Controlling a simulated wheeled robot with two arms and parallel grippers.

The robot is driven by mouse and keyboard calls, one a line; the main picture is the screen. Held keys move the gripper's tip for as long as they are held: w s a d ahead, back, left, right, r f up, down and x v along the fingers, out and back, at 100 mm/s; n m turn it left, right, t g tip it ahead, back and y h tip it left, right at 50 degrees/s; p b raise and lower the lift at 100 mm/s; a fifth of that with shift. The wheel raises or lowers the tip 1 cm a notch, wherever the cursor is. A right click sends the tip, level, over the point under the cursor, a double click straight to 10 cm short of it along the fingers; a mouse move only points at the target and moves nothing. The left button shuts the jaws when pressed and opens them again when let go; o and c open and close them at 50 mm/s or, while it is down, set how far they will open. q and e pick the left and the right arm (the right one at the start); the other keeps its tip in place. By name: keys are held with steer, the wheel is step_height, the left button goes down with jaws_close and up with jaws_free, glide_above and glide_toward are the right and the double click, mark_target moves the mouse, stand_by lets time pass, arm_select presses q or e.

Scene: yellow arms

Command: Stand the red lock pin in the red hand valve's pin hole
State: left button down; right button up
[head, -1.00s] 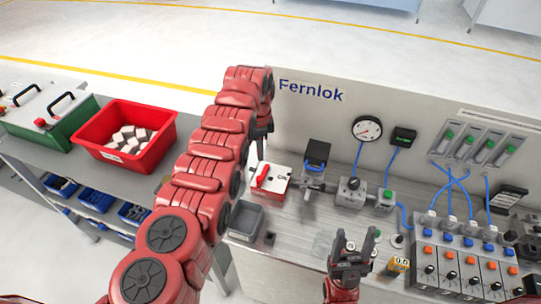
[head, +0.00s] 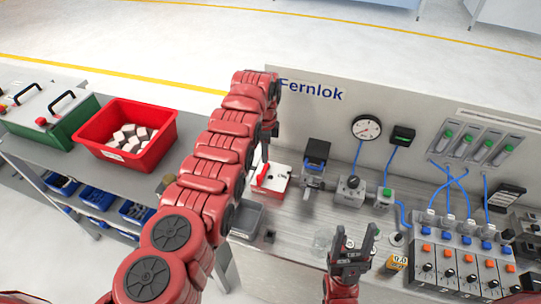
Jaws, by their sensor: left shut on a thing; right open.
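The red hand valve (head: 271,179) is a white-faced unit with a red handle, at the back left of the bench. My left gripper (head: 267,138) hangs above it, mostly hidden by my own arm. It is shut on a small red piece (head: 265,153), which looks like the red lock pin and sits just over the valve. I cannot tell whether it touches the valve, and the pin hole is not discernible. My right gripper (head: 357,238) is open and empty, fingers up, above the front of the bench.
A grey bin (head: 246,219) stands in front of the valve, partly behind my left arm. A dark clamp-like unit (head: 317,155), a gauge (head: 366,128) and a regulator (head: 350,190) stand right of the valve. Clear bench surface (head: 300,225) lies between the bin and my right gripper.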

arm_select(q)
steer(key=shift+d+m, duration=0.75)
steer(key=shift+m, duration=0.45)
steer(key=b, duration=0.3)
glide_above(270, 172)
steer(key=s, duration=0.2)
steer(key=shift+m, duration=0.3)
step_height(270, 172, down, 6)
steer(key=shift+s+d, duration=0.1)
steer(key=shift+s, duration=0.05)
steer(key=shift+f+b, duration=0.35)
steer(key=shift+b, duration=0.25)
steer(key=shift+f+b, duration=1.05)
steer(key=c, duration=0.6)
jaws_free()
steer(key=shift+c, duration=0.2)
steer(key=shift+r, duration=0.1)
